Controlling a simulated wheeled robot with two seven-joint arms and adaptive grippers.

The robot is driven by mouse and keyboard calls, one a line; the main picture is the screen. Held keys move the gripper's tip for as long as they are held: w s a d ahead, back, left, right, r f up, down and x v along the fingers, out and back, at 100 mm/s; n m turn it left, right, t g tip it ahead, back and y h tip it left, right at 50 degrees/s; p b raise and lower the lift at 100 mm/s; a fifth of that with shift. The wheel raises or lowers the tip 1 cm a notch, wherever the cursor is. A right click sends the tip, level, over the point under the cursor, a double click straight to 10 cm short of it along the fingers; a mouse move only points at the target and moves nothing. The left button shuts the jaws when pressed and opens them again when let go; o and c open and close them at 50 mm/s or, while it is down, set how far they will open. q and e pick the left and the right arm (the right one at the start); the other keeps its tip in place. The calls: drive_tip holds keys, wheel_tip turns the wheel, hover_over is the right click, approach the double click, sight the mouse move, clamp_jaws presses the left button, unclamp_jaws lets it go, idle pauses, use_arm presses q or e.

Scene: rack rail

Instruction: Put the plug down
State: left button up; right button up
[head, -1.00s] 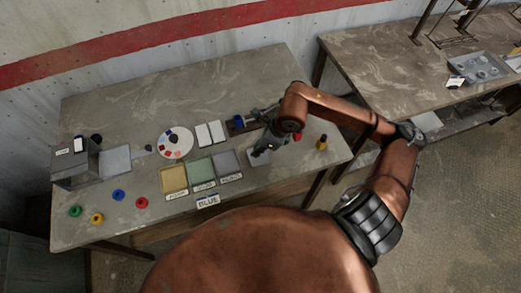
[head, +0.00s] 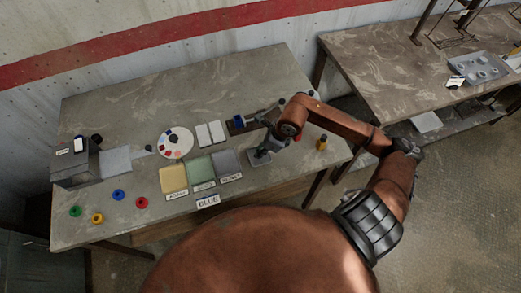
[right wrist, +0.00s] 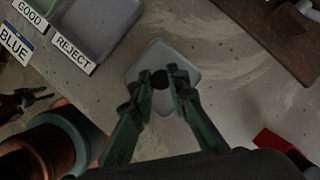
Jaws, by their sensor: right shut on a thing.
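My right gripper (head: 258,151) is over a small pale grey dish (head: 260,160) near the front right of the table. In the right wrist view its green fingers (right wrist: 166,82) are shut on a small dark round plug (right wrist: 160,78). The plug shows between the fingertips, over the dish (right wrist: 157,52). I cannot tell whether the plug touches the dish. My left gripper is not in view.
Yellow (head: 174,178), green (head: 200,170) and grey (head: 226,163) trays lie left of the dish, with labels in front. A brown board (right wrist: 285,35) lies behind it. A red object (right wrist: 280,150) and a yellow object (head: 321,143) stand to the right. Several coloured pieces lie at far left.

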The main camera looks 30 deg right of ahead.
drive_tip(key=o, duration=0.7)
drive_tip(key=shift+o, duration=0.3)
drive_tip(key=shift+r, duration=0.1)
drive_tip(key=v, duration=1.2)
